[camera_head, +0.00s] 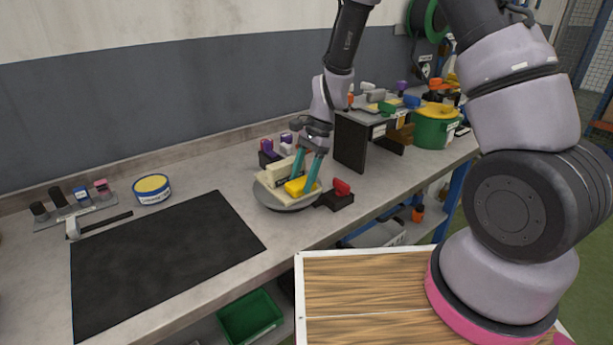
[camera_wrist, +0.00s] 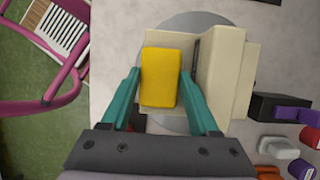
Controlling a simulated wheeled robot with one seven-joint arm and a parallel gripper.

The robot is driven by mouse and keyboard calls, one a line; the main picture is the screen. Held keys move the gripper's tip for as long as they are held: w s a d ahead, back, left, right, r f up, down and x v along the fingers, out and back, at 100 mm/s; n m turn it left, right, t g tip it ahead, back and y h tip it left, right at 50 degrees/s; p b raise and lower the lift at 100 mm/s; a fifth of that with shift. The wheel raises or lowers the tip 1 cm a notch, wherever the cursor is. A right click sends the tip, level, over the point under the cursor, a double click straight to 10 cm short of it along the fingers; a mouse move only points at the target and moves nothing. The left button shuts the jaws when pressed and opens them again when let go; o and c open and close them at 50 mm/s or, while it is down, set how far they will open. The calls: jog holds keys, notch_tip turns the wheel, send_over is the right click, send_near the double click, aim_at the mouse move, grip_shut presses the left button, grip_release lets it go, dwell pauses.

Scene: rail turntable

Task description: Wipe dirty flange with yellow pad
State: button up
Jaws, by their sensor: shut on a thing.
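The yellow pad (camera_head: 295,188) is between the teal fingers of my gripper (camera_head: 304,184), which is shut on it. It also shows in the wrist view (camera_wrist: 160,77), between the fingertips (camera_wrist: 160,82). The pad is over the flat lower part of a cream flanged piece (camera_head: 281,172), beside its raised block (camera_wrist: 225,72). I cannot tell whether the pad touches the surface. The pad covers much of that flat part, and no dirt is clearly visible. The piece sits on a round grey turntable (camera_head: 262,193).
A dark block with a red knob (camera_head: 341,188) stands just right of the turntable. Purple and white items (camera_head: 286,144) stand behind it. A raised shelf (camera_head: 350,142) and green pot (camera_head: 435,127) are further right. A black mat (camera_head: 165,262) lies clear at left.

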jog(key=shift+s+a, duration=0.1)
jog(key=shift+a, duration=0.1)
jog(key=shift+s+a, duration=0.5)
jog(key=shift+a, duration=0.3)
jog(key=shift+s, duration=0.1)
jog(key=shift+s+a, duration=0.55)
jog(key=shift+a, duration=0.35)
jog(key=shift+w+d, duration=0.1)
jog(key=shift+d, duration=0.05)
jog(key=shift+w+d, duration=0.55)
jog(key=shift+d, duration=0.2)
